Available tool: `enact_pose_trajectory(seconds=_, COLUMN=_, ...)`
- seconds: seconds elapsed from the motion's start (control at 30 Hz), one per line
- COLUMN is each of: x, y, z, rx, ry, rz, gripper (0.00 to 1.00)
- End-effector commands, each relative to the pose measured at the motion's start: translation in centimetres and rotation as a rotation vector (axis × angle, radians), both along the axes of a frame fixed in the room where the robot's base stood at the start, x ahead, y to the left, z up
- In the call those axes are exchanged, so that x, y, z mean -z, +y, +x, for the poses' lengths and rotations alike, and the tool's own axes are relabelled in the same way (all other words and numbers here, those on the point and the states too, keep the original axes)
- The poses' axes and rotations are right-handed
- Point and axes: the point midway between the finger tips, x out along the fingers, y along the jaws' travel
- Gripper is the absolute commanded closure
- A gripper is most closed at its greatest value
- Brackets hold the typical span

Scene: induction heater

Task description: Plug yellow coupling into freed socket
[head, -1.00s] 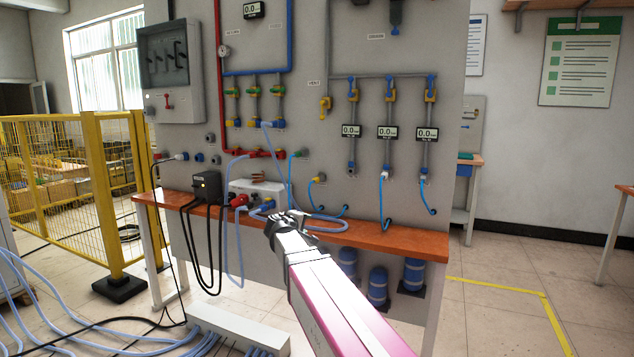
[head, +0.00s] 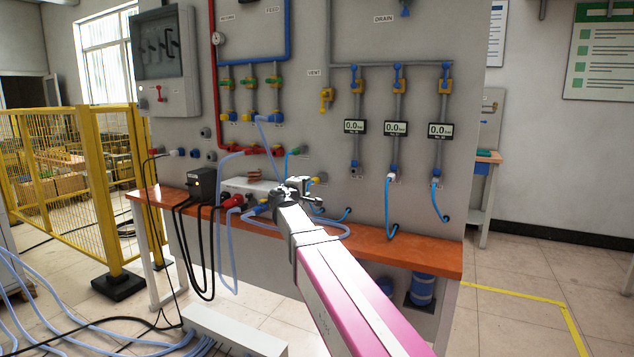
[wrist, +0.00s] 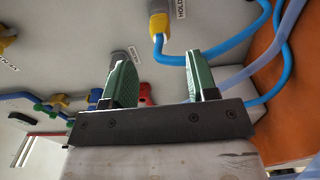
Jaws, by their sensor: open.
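A yellow coupling (wrist: 158,24) with a grey collar and a blue hose sits at the panel beside a "HOLD" label in the wrist view. It is beyond my gripper (wrist: 163,78), whose green fingers are open with nothing between them. A grey socket (wrist: 120,56) with a label shows just behind the left finger, partly hidden. In the head view my gripper (head: 298,186) is in front of the lower panel, just above the bench, and covers part of the fittings there. I cannot tell which socket is the freed one.
The orange bench top (head: 400,250) runs along the panel. Blue hoses (head: 390,215) hang from the drain columns at right. A black box (head: 203,187) with black cables stands at left. Yellow fencing (head: 65,150) is farther left, and cables lie on the floor.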

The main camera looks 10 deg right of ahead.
Motion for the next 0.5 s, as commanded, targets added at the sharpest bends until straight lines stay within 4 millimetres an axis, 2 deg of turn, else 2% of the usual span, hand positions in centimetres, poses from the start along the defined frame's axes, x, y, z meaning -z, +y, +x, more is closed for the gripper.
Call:
enact_pose_trajectory(seconds=0.27, x=0.0, y=-0.3, z=0.4, rx=0.001, ry=0.001, rz=0.001, gripper=0.47)
enact_pose_trajectory(seconds=0.5, x=0.0, y=-1.3, z=2.0, rx=0.001, ry=0.0, rz=0.001, gripper=0.47)
